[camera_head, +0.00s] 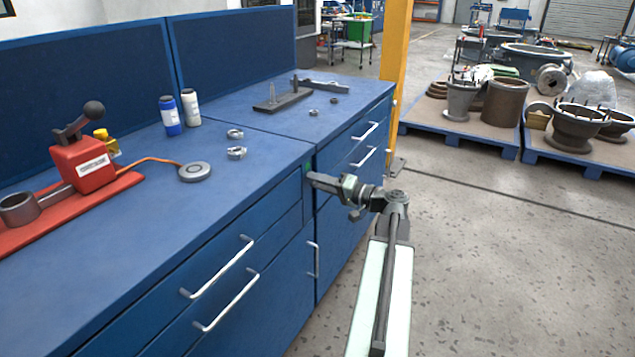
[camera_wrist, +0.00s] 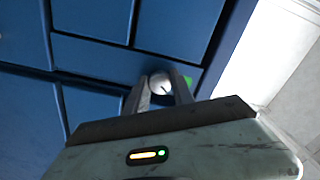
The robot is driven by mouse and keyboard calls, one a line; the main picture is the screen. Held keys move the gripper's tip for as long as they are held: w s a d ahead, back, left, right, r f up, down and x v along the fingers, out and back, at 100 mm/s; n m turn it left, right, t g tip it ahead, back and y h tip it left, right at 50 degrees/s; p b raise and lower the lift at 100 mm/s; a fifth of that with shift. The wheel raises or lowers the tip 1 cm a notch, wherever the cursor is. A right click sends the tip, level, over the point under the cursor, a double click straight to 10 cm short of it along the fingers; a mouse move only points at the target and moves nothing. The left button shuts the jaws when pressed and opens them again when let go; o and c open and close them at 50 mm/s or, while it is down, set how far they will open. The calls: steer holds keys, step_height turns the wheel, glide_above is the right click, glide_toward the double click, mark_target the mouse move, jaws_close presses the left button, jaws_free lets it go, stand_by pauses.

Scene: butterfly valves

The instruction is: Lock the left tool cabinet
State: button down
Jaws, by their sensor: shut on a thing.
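The left tool cabinet (camera_head: 285,215) is blue, with silver-handled drawers and a door on its front. My gripper (camera_head: 312,178) reaches its upper right front corner, just under the worktop. In the wrist view, my gripper (camera_wrist: 161,86) has its two fingers on either side of a round silver lock knob (camera_wrist: 160,82) with a dark line on its face, and is shut on it. A small green patch (camera_wrist: 188,81) shows right of the knob; the green patch (camera_head: 308,167) also shows in the head view. The knob is hidden by my gripper in the head view.
A second blue cabinet (camera_head: 345,190) adjoins on the right. The worktop holds a red press (camera_head: 85,165), a blue bottle (camera_head: 169,115), a white bottle (camera_head: 191,107) and small clamps (camera_head: 236,153). A yellow post (camera_head: 396,60) stands behind. Open floor (camera_head: 500,260) lies to the right.

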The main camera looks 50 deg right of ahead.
steer(key=m, duration=1)
steer(key=shift+m, duration=0.4)
stand_by(0.4)
steer(key=c, duration=1.1)
jaws_free()
steer(key=shift+s, duration=0.1)
steer(key=v, duration=0.7)
steer(key=shift+s, duration=0.4)
